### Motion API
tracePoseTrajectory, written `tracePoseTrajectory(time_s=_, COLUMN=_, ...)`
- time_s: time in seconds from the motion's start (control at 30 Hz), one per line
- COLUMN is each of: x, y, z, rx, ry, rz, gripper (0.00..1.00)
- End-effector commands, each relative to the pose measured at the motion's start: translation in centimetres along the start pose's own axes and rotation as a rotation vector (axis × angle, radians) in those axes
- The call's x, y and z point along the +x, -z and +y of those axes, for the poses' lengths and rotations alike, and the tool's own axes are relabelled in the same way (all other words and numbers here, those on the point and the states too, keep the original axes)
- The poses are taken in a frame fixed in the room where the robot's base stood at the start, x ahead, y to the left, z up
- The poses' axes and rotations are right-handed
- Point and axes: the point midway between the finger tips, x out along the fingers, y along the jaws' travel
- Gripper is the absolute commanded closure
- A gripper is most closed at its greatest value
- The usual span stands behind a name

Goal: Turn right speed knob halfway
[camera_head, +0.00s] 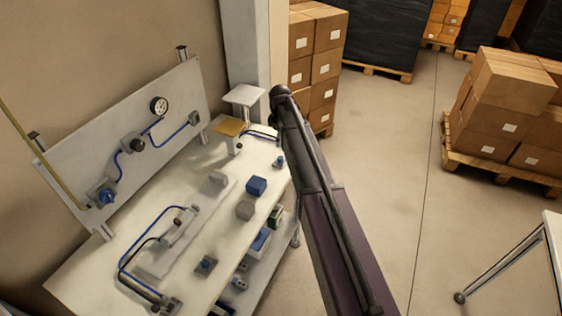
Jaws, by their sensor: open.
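No part is clearly marked as the right speed knob, and I cannot tell which one it is. In the head view, a blue knob (106,196) sits low on the left of the upright grey panel (180,95). A dark round knob (137,144) is nearer the panel's middle, below a round gauge (159,106). A grey cylinder-like unit (178,232) lies on the bench, with blue and black tubes at its ends. A small block with a dark top (206,263) stands near the bench's front edge. My arm rises right of the bench; my gripper cannot be made out.
Boxes on a pallet (500,165) stand right; the floor between is clear.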

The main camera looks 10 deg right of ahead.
Motion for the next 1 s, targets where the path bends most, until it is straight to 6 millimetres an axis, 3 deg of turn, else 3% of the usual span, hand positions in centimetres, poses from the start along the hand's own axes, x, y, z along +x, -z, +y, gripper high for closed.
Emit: tracePoseTrajectory(time_s=1.0, x=8.2, y=-0.1, z=0.0, rx=0.001, ry=0.0, rz=0.0, gripper=0.33)
